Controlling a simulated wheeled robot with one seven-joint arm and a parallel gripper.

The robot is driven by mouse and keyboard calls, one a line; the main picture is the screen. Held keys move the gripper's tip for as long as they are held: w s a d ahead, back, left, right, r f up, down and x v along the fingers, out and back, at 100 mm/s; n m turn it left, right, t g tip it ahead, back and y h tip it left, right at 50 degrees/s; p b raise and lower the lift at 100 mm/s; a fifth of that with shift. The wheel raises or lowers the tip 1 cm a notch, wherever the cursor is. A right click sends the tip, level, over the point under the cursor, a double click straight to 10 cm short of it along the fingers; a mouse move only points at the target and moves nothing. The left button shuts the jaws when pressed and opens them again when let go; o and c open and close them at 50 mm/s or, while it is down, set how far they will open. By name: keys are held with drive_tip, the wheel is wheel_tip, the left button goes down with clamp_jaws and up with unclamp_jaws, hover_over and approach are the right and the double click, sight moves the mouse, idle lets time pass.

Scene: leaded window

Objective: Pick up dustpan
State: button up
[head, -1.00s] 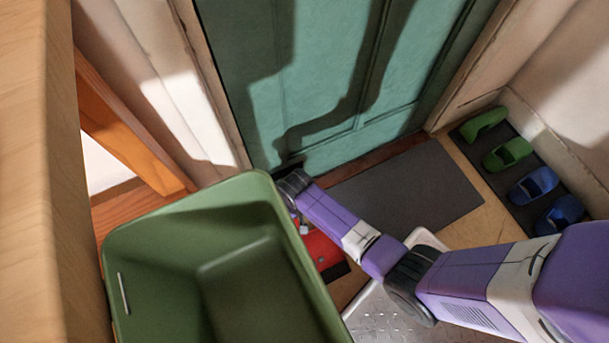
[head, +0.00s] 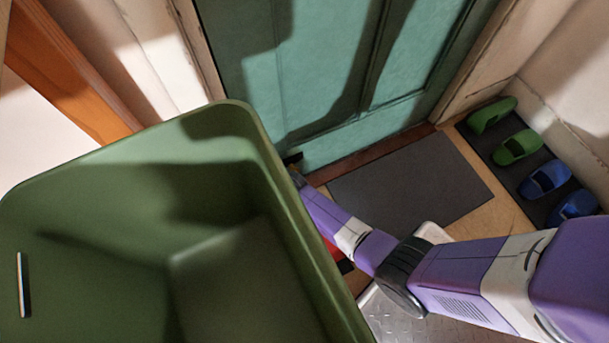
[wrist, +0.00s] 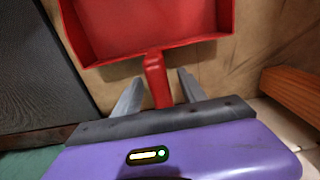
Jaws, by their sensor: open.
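The red dustpan (wrist: 145,32) fills the top of the wrist view, with its pan far from me and its short handle (wrist: 155,78) pointing toward my gripper. My gripper (wrist: 160,92) is open, with one grey finger on each side of the handle. I cannot tell whether either finger touches it. In the head view only a small red piece of the dustpan (head: 332,248) shows beside my purple arm. The green bin hides the fingers and most of the dustpan there.
A large green bin (head: 290,215) stands close on the left, its rim beside my forearm. A teal door (head: 330,70) is behind. A grey mat (head: 410,185) lies before it. Green and blue slippers (head: 517,146) sit on a dark mat at right. Wooden trim (wrist: 293,92) shows in the wrist view.

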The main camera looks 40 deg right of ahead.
clamp_jaws()
drive_tip(key=shift+r, duration=0.1)
wheel_tip(320, 180, up, 30)
drive_tip(key=g+p, duration=0.1)
drive_tip(key=p, duration=2.1)
drive_tip(key=shift+g+y, duration=0.3)
drive_tip(key=shift+g, duration=0.1)
